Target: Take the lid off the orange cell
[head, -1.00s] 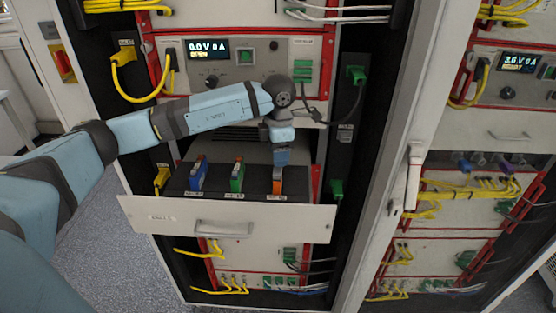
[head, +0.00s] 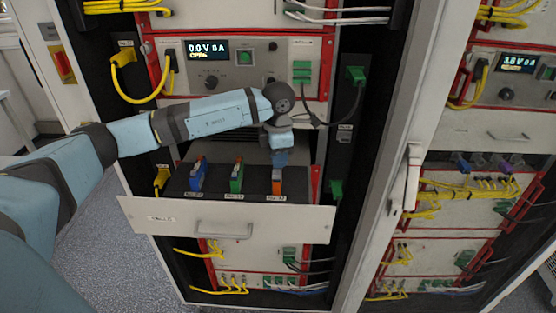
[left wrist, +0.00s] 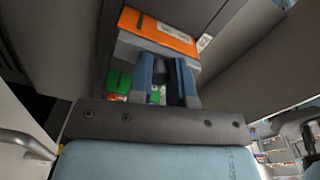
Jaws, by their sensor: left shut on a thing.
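The orange cell (head: 277,184) stands upright at the right end of the row in the open drawer. In the left wrist view the orange cell (left wrist: 160,34) shows just beyond the fingers, with a grey cap-like part, its lid (left wrist: 150,54), on the side facing them. My left gripper (head: 280,158) points down directly over the orange cell. Its blue fingers (left wrist: 166,82) are shut on the lid, though the exact contact is partly hidden. I cannot tell any gap between lid and cell. My right gripper is out of view.
A blue cell (head: 198,176) and a green cell (head: 237,178) stand left of the orange one. The drawer (head: 260,223) is pulled out below a cycler unit (head: 240,65). A black cable (head: 345,115) hangs at the right; a cabinet door edge (head: 385,170) stands beyond.

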